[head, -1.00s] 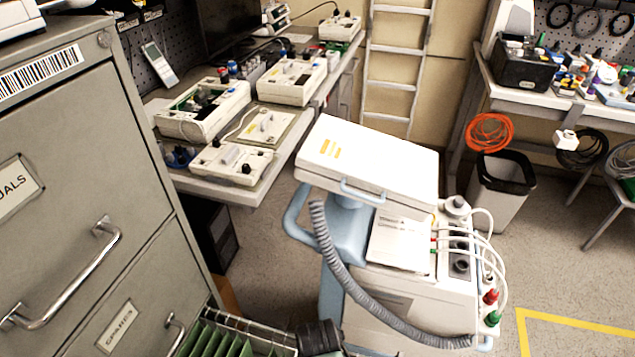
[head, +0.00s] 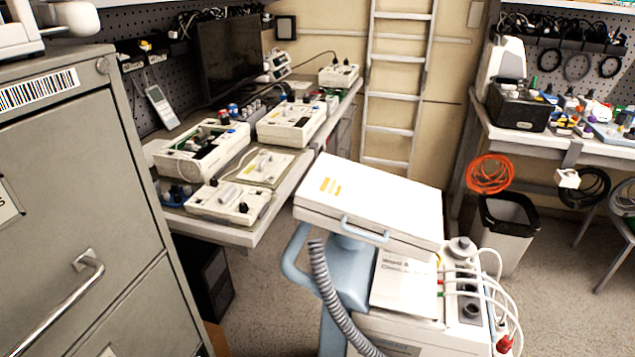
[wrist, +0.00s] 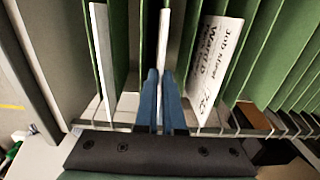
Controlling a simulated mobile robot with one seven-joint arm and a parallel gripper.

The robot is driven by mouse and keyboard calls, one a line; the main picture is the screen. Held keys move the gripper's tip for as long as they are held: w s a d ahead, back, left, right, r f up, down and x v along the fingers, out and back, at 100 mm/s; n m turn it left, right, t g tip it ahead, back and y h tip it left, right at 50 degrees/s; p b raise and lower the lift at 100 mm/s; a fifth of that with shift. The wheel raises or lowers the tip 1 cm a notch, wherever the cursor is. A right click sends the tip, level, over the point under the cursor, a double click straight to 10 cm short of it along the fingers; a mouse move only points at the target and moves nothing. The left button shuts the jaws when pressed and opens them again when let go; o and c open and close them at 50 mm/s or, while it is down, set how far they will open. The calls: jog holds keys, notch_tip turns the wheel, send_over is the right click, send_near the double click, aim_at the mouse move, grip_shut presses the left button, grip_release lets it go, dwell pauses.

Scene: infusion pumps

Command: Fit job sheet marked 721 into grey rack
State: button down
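In the wrist view my gripper (wrist: 163,95) points down among green hanging dividers. Its two blue fingers are close together, with a thin white sheet (wrist: 164,38) edge-on between them. They look shut on it, and its marking is not visible. To the right, another white sheet (wrist: 212,65) shows printing that includes "Job sheet", "Ward D" and a partly cut number starting "72". A third white sheet (wrist: 102,60) stands at the left. The green dividers (wrist: 263,50) hang in a grey wire rack (wrist: 90,108). The head view does not show my gripper or this rack.
A grey filing cabinet (head: 60,160) fills the left of the head view. A white-topped cart (head: 370,200) stands at centre, bearing a printed paper (head: 402,280). Benches with devices (head: 290,122) lie behind. A bin (head: 505,230) stands right, beside open floor.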

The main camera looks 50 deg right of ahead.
dwell(0.3)
notch_tip(320, 180, up, 10)
jog(key=p, duration=1)
jog(key=shift+p, duration=0.35)
jog(key=shift+r, duration=0.1)
